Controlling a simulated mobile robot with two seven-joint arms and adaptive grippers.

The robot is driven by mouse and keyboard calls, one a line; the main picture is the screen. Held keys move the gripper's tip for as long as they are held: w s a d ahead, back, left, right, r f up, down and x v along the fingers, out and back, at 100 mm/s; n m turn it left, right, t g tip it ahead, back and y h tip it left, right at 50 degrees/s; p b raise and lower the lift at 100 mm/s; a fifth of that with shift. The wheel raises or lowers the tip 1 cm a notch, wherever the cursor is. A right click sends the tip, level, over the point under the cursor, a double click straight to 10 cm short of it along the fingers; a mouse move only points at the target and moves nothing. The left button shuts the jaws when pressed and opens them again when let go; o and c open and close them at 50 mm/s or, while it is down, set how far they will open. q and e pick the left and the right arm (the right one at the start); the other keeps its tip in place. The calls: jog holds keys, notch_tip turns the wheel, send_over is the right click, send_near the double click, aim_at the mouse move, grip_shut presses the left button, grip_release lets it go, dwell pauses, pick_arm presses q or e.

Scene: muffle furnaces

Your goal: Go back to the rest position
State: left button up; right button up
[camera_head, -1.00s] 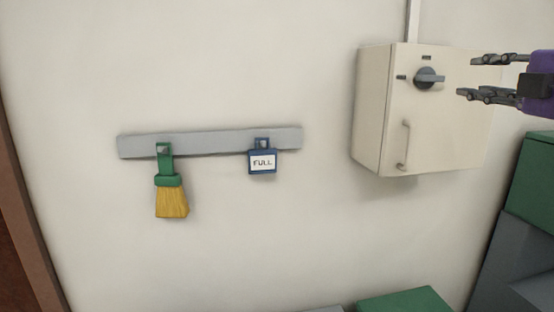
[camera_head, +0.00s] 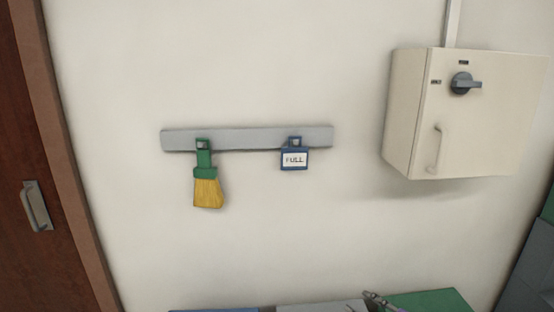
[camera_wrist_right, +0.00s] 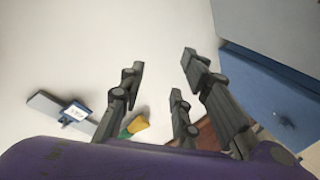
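My right gripper (camera_wrist_right: 158,75) is open in the right wrist view, with nothing between its fingers. In the head view only grey finger parts (camera_head: 376,301) show at the bottom edge, seemingly of the same gripper, below the wall cabinet and in front of the low green and grey surfaces. My left gripper is in neither view. The beige wall cabinet (camera_head: 470,130) has a dark rotary knob (camera_head: 464,84) and a pale handle (camera_head: 437,150); nothing touches them.
A grey wall rail (camera_head: 250,139) holds a green-handled brush (camera_head: 207,190) and a blue tag reading FULL (camera_head: 294,159). A brown door (camera_head: 25,120) with a metal handle (camera_head: 37,205) stands at left. A green-topped surface (camera_head: 430,300) lies at bottom right.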

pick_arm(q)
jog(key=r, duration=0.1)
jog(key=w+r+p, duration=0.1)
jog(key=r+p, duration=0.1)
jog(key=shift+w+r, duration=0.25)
pick_arm(e)
jog(key=s+f+m+g+h, duration=0.1)
jog(key=s+f+m, duration=0.3)
jog(key=s+f, duration=0.3)
jog(key=s+a+f+m+g+h, duration=0.1)
jog(key=s+f+m, duration=0.3)
jog(key=s, duration=1.3)
jog(key=s+a+f+m+g+h, duration=0.1)
jog(key=s+f+m, duration=0.4)
jog(key=s+f, duration=0.6)
jog(key=shift+s+f+g+h, duration=0.4)
jog(key=shift+f+g+h, duration=0.15)
jog(key=shift+g+h, duration=0.35)
